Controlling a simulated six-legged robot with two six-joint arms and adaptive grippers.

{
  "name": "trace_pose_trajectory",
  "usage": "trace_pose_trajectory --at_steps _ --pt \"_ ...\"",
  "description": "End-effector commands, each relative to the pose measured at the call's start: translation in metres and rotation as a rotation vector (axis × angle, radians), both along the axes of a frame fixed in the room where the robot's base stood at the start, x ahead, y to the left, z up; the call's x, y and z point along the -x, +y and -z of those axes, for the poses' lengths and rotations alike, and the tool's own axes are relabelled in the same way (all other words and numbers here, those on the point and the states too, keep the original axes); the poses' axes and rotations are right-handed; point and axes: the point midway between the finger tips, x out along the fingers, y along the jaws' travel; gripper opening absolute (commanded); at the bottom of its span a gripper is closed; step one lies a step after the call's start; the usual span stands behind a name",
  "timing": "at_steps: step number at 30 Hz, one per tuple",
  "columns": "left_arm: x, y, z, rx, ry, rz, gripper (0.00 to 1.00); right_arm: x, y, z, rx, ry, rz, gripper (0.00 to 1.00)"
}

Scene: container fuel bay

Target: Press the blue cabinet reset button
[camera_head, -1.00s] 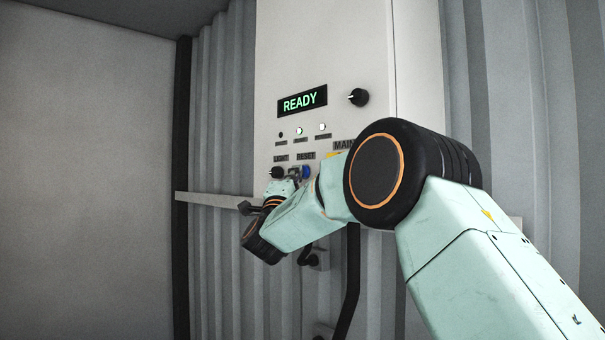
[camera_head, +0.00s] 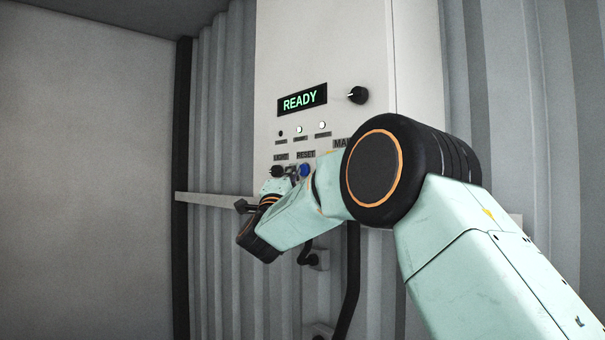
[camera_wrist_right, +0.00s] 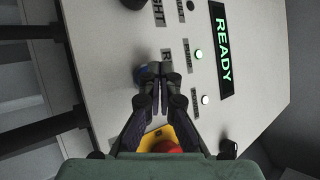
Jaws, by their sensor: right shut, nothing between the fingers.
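The blue reset button (camera_head: 305,170) sits under the RESET label on the white cabinet (camera_head: 350,50). It also shows in the right wrist view (camera_wrist_right: 143,72), partly hidden behind the fingers. My right gripper (camera_head: 291,171) is in front of the panel, just left of the button in the head view. In the right wrist view its two fingertips (camera_wrist_right: 163,72) are together, empty and pointing at the panel beside the button. I cannot tell whether they touch it. My left gripper is not in view.
A black LIGHT knob (camera_head: 276,172) is left of the button. A READY display (camera_head: 302,100), small lamps and another black knob (camera_head: 358,96) are above. A red button (camera_wrist_right: 166,146) on a yellow plate lies below the fingers in the wrist view. A rail (camera_head: 215,200) crosses the corrugated wall.

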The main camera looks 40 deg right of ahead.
Motion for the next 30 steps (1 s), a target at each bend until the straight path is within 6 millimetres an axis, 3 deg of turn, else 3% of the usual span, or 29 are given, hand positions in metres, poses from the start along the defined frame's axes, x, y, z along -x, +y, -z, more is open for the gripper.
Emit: trace_pose_trajectory --at_steps 13,30 --pt "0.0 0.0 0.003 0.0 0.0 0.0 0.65 0.001 0.008 0.0 0.002 -0.001 -0.001 0.0" --pt "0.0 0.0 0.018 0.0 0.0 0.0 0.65 0.004 0.053 0.0 0.002 0.0 -0.002 0.0"
